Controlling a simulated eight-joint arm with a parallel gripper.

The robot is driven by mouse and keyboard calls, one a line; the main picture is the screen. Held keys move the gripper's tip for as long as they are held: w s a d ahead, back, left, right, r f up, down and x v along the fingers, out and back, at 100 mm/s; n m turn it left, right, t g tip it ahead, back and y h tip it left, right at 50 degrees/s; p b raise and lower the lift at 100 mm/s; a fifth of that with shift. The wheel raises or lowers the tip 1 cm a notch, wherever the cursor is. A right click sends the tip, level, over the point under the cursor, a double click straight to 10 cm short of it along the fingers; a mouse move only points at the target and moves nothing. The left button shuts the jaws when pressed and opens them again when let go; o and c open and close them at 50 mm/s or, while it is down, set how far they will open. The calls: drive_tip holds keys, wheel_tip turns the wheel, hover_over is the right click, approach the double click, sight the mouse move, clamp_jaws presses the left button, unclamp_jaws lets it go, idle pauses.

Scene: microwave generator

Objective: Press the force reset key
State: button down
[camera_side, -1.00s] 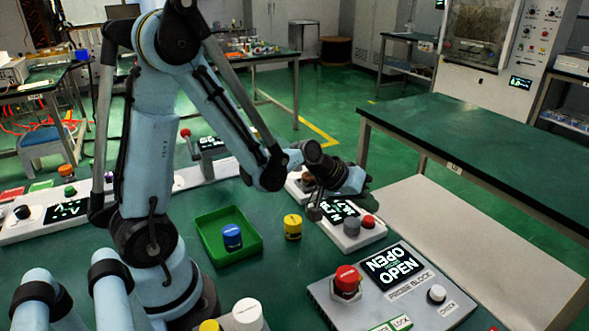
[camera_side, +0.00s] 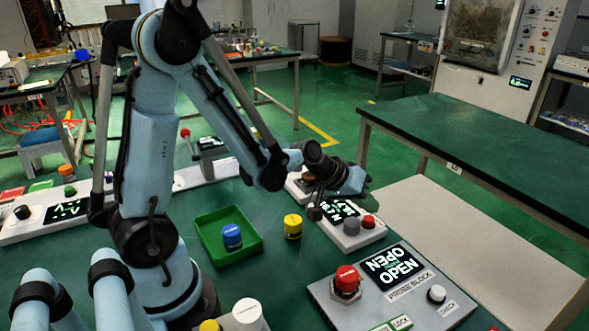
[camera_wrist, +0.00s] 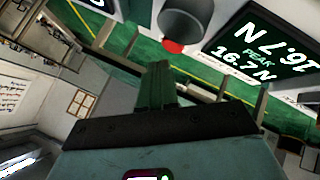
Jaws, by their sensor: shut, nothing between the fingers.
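The force panel (camera_side: 338,236) is a white box with a lit display (camera_side: 341,209). In the wrist view, the display (camera_wrist: 262,48) reads 16.7 N PEAK. A red button (camera_side: 368,221) and a grey round knob (camera_side: 352,227) stand on the panel's near side; no label on either is readable. In the wrist view, a grey cylinder (camera_wrist: 187,18) and a small red part (camera_wrist: 173,47) show beside the display. My gripper (camera_side: 364,187) is above the panel's far side, apart from the red button. Its dark green fingers (camera_wrist: 158,75) are together and empty.
A grey panel (camera_side: 325,296) with a large red knob (camera_side: 346,280) and an OPEN display (camera_side: 393,267) is in front. A green tray (camera_side: 208,228) holding a blue weight (camera_side: 232,236) and a yellow weight (camera_side: 292,226) stand left of the force panel.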

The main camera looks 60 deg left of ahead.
sight(365, 219)
drive_tip(key=shift+f, duration=0.2)
drive_tip(key=shift+f, duration=0.25)
drive_tip(key=shift+f, duration=0.5)
idle(0.9)
drive_tip(key=shift+r, duration=0.95)
drive_tip(key=shift+r, duration=2.5)
